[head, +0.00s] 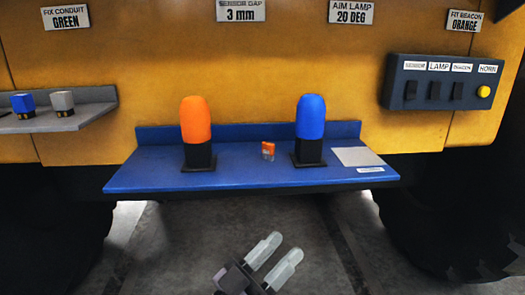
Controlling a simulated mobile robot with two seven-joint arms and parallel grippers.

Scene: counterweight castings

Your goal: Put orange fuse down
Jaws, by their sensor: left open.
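The small orange fuse (268,150) stands on the blue shelf (230,171), between an orange beacon (196,121) and a blue beacon (310,118). Its lower part looks pale. My left gripper (275,252) is below and in front of the shelf's front edge, at the bottom of the picture. Its two pale fingers are apart with nothing between them, and it does not touch the fuse. My right gripper is not in the picture.
A light square plate (358,156) lies at the shelf's right end. A grey side shelf (70,118) at left holds a blue fitting (23,105) and a grey fitting (63,103). A switch box (443,84) is at upper right. Large tyres flank the open floor below.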

